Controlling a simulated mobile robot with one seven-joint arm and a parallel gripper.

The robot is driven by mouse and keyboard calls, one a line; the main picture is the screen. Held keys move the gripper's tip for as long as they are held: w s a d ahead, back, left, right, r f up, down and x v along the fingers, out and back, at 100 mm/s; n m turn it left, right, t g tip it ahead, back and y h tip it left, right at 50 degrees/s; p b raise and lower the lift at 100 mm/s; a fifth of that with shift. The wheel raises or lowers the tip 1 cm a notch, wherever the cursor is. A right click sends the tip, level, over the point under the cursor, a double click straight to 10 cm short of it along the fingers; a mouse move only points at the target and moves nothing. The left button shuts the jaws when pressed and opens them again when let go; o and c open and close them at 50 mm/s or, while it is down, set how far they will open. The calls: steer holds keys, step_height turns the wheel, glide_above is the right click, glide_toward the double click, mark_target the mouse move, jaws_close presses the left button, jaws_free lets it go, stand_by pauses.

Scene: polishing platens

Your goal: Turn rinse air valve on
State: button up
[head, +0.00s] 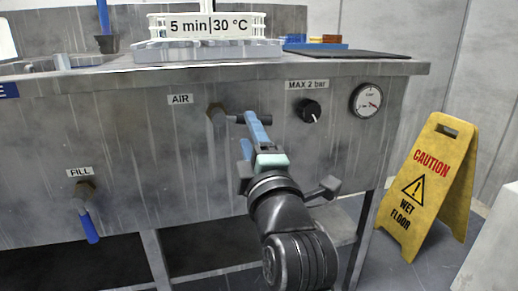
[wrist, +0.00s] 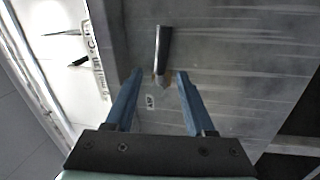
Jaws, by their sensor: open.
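My gripper (head: 247,128) has blue fingers, spread open and empty, at the right of the valve. In the wrist view my gripper (wrist: 160,74) has the valve between its fingertips in the picture. I cannot tell whether a finger touches the lever; a fingertip partly hides its end.
Right of the valve are a black knob (head: 310,111) marked MAX 2 bar and a pressure gauge (head: 366,99). A fill valve (head: 88,212) with a blue lever is lower left. A yellow wet-floor sign (head: 430,185) stands at right. A white rack (head: 205,25) is on the bench top.

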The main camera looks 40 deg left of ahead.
steer(key=v, duration=0.7)
steer(key=shift+p, duration=0.3)
steer(key=shift+w, duration=0.1)
steer(key=s+d+r+m+t+h+p, duration=0.2)
steer(key=d+r+m+t+h+p, duration=0.45)
steer(key=r, duration=0.75)
steer(key=s+d+r+m+t+h+p, duration=0.2)
steer(key=d+r+m+t+h+p, duration=0.15)
steer(key=d+r+m+p, duration=0.6)
steer(key=s+d+r+m+t+h+p, duration=0.2)
steer(key=d+r+m+t+h+p, duration=0.5)
steer(key=r, duration=1.2)
step_height(320, 180, up, 37)
steer(key=d+m+g+y+p, duration=0.1)
steer(key=m+g+p, duration=0.1)
steer(key=p, duration=3.2)
steer(key=shift+s+m, duration=0.3)
steer(key=shift+m, duration=0.5)
steer(key=shift+d+f, duration=0.1)
steer(key=shift+d, duration=0.05)
